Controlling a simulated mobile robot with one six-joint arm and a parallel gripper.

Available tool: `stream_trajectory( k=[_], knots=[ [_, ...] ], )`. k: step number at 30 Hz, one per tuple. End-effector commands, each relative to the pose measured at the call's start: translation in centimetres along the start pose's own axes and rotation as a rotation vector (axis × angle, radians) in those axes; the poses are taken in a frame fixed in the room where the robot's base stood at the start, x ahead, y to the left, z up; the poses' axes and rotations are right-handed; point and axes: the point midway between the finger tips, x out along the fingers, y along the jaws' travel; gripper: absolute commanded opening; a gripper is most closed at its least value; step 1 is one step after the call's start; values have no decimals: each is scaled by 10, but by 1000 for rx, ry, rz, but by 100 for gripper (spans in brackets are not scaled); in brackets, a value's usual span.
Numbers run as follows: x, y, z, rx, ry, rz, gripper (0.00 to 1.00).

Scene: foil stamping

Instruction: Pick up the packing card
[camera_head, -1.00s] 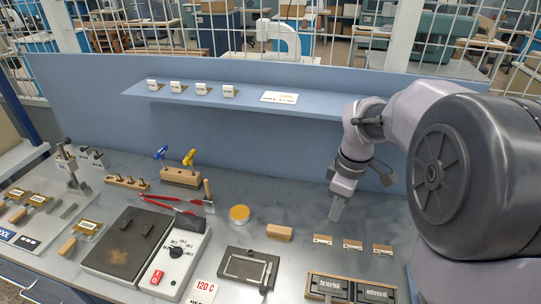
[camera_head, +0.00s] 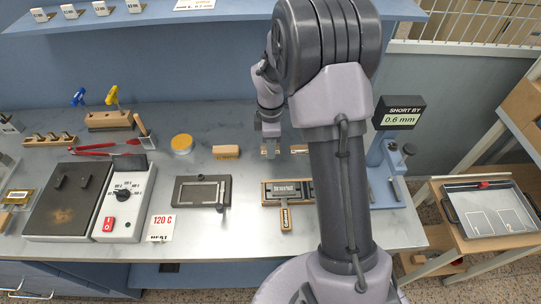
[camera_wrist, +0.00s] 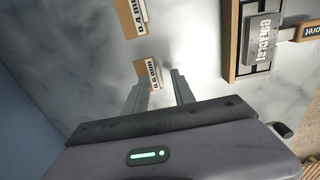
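The packing cards are small tan pieces with white labels. In the wrist view, the card marked 0.6 mm (camera_wrist: 149,74) lies flat on the bench, between or just beyond my fingertips. A second card marked 0.4 mm (camera_wrist: 131,18) lies further up in that view. My gripper (camera_wrist: 160,79) is open, its two fingers apart with nothing clamped. In the head view my gripper (camera_head: 270,152) points down low over the row of cards. One card (camera_head: 299,149) shows to its right. Whether the fingers touch the 0.6 mm card cannot be told.
A wooden block (camera_head: 226,152) and a yellow-lidded tin (camera_head: 182,143) stand left of my gripper. A dark frame (camera_head: 203,191) and a type tray (camera_head: 270,192) lie nearer the front. A display (camera_head: 400,113) reads "SHORT BY 0.6 mm". A side table (camera_head: 452,233) stands at right.

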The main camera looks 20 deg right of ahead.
Motion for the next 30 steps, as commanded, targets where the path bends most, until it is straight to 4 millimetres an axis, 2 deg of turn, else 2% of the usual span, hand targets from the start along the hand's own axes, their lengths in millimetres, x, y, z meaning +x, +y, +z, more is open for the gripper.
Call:
stream_trajectory(
  k=[1,2,7,8,12,23,26,30],
  knots=[
    [12,0,0,0,0,-2,31],
    [13,0,0,0,0,-1,31],
    [11,0,0,0,0,1,31],
    [11,0,0,1,0,1,27],
    [11,0,0,1,0,0,0],
    [11,0,0,1,0,0,0],
    [2,0,0,2,0,1,0],
    [-37,1,0,2,1,4,0]
  ],
)
